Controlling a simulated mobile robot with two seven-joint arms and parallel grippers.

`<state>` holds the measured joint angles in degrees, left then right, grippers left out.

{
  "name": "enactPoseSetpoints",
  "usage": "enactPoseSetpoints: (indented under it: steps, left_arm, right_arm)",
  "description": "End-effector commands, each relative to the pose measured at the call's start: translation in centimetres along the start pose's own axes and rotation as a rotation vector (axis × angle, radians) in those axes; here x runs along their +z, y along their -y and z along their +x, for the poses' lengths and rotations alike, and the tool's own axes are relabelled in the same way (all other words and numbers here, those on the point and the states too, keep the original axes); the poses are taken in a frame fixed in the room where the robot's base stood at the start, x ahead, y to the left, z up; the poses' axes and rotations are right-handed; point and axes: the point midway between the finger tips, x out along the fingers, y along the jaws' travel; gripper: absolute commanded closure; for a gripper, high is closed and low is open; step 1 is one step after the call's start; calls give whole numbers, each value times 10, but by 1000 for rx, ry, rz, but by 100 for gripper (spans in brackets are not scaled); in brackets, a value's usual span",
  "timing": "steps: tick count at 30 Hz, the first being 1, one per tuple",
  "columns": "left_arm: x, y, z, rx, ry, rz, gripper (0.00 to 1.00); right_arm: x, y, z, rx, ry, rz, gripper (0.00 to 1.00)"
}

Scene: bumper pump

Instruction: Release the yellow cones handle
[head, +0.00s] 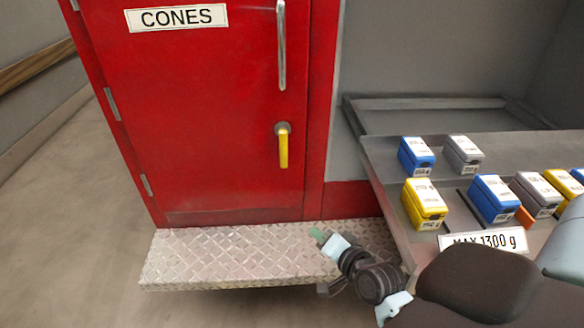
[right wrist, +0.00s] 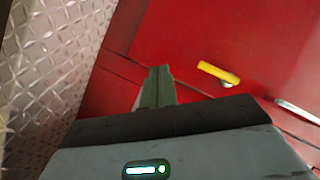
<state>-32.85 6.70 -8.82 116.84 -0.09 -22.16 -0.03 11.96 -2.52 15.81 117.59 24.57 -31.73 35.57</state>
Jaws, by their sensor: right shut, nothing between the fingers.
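The yellow handle (head: 283,148) hangs pointing down on the red door (head: 200,110) labelled CONES, below a silver vertical bar (head: 281,45). The door looks closed. My right gripper (head: 318,234) is low, in front of the diamond-plate step, below and to the right of the yellow handle and apart from it. In the right wrist view the shut green fingers (right wrist: 158,85) hold nothing, and the yellow handle (right wrist: 218,73) shows to their right, not touched. My left gripper is not in view.
The diamond-plate step (head: 230,255) sticks out below the door. To the right, a grey tray (head: 375,150) marked MAX 1300 g (head: 483,241) carries several blue, grey and yellow boxes. The floor (head: 80,220) at the left is clear.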

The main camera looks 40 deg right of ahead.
Motion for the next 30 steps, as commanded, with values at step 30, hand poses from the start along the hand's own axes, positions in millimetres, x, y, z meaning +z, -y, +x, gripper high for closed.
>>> enactPoseSetpoints:
  steps: [30]
  left_arm:
    - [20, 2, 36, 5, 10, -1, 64]
  right_arm:
    - [-100, 74, 43, -295, -136, 549, 100]
